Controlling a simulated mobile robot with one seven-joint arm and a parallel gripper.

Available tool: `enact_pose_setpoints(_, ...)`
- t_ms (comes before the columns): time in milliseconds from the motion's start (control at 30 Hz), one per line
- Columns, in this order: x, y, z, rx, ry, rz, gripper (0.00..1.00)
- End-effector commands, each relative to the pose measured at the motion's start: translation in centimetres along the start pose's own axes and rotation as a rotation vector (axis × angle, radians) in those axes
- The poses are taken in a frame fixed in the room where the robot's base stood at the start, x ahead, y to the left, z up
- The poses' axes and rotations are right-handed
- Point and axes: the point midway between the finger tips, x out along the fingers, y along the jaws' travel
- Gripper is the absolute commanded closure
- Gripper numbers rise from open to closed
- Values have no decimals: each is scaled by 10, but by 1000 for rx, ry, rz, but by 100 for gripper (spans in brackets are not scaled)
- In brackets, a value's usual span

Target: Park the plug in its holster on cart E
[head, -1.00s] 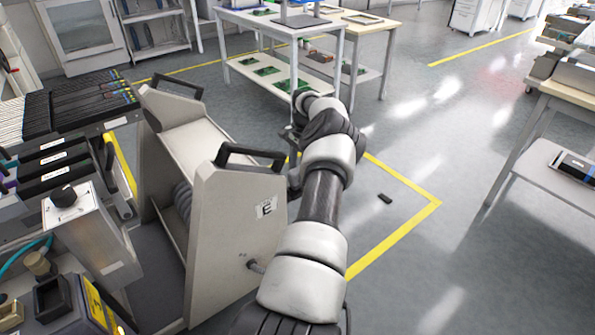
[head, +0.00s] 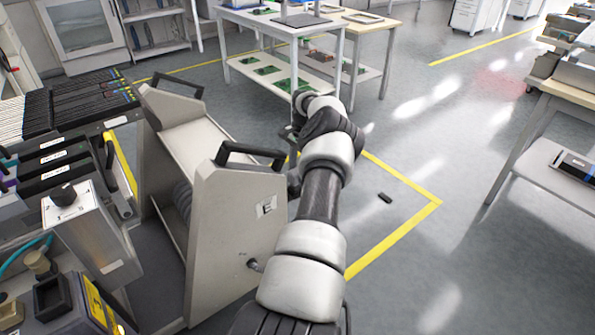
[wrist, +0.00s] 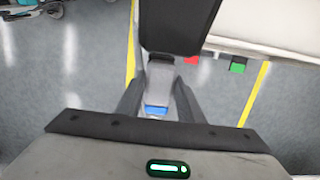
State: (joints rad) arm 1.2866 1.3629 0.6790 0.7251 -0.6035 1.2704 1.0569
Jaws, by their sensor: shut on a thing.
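Cart E (head: 222,225) is a pale grey trolley with a black handle at each end and an "E" label on its near end panel. My gripper (wrist: 160,84) is shut on a grey piece with a blue band (wrist: 156,109), which I take to be the plug. A dark block (wrist: 178,22) stands just beyond the fingertips and hides what is behind it; I cannot tell whether it belongs to the plug or the holster. In the head view my arm hides the gripper and plug, beyond the cart's right side. I cannot make out the holster clearly.
In the wrist view a white panel (wrist: 268,28) is at upper right, with a red block (wrist: 191,60) and a green block (wrist: 238,64) at its edge. A small black object (head: 384,198) lies on the floor.

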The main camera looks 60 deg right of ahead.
Motion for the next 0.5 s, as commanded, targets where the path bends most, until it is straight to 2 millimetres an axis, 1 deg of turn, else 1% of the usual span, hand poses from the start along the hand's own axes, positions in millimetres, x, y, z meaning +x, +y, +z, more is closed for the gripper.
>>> enact_pose_setpoints(500, 8, -1, -1, 0, 0, -2, 100)
